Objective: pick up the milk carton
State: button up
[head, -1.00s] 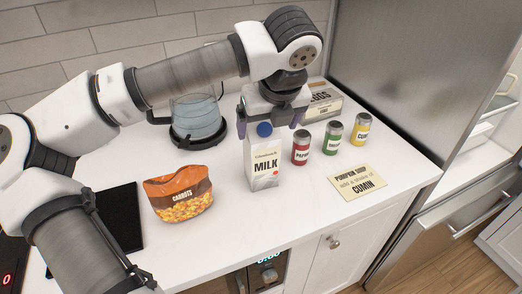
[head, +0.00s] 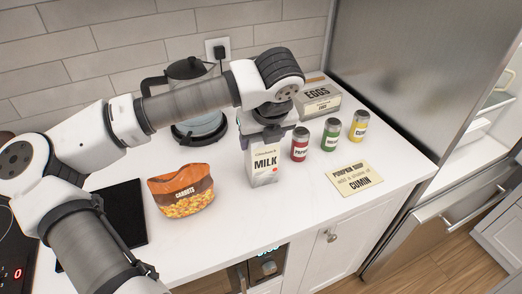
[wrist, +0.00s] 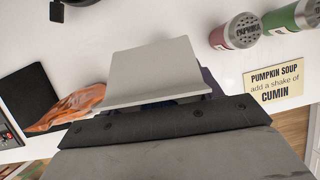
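The white and grey milk carton (head: 264,168) stands upright on the counter in the head view, with its MILK label facing the camera. My gripper (head: 266,134) is down at the carton's top and covers its upper part and blue cap. The fingertips are not clear there, so I cannot tell whether they touch the carton or how wide they are. In the wrist view a pale grey panel (wrist: 155,72) lies in front of the dark gripper body; I cannot tell whether it is the carton's top.
A red paprika jar (head: 299,145), a green jar (head: 330,135) and a yellow jar (head: 359,126) stand close right of the carton. The carrots bag (head: 183,191) is to its left. A kettle (head: 199,125) and egg box (head: 320,101) are behind. A cumin card (head: 354,178) lies front right.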

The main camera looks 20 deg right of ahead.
jog(key=c, duration=1)
jog(key=shift+o, duration=0.2)
jog(key=shift+r, duration=0.2)
